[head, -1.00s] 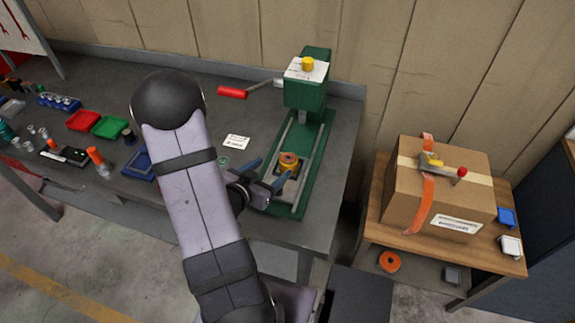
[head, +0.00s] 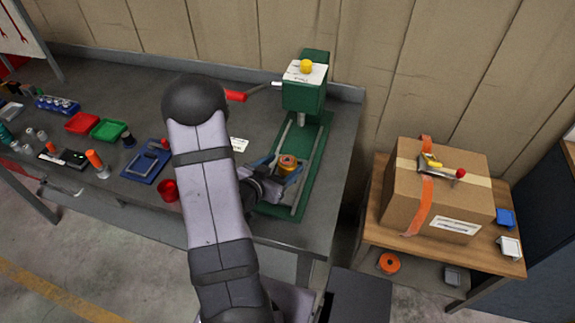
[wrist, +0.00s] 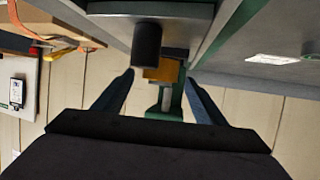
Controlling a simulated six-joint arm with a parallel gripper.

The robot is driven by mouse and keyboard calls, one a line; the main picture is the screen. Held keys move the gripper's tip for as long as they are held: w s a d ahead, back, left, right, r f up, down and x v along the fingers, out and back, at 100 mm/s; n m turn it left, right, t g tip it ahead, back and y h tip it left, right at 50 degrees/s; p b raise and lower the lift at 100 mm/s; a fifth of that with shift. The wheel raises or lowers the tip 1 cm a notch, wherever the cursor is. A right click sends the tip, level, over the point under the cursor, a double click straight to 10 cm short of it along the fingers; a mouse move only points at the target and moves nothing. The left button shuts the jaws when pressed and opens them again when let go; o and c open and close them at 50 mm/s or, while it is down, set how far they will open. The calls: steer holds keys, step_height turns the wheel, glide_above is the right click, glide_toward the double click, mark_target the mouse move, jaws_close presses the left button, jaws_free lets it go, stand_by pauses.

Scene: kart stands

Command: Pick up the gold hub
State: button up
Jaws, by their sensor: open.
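The gold hub (head: 288,164), a short round piece with a coppery top, stands on the green base (head: 318,150) of a press, in front of its ram. My gripper (head: 280,168) is open, with its blue fingers at the hub, one on the far side and one on the near side. I cannot tell whether they touch it. In the wrist view a gold-coloured piece (wrist: 166,70) shows between the open fingers (wrist: 158,97), partly hidden by a dark cylinder (wrist: 147,42).
The press head (head: 303,95) with its red-handled lever (head: 236,96) stands just behind the hub. A carton (head: 440,187) stands on a separate wooden table at right.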

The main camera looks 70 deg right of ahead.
steer(key=shift+p+x, duration=0.35)
steer(key=shift+x, duration=1.1)
steer(key=shift+c, duration=0.6)
steer(key=shift+r, duration=0.1)
steer(key=c, duration=1.3)
steer(key=shift+o, duration=0.2)
steer(key=shift+r+b, duration=0.45)
steer(key=shift+r, duration=4.55)
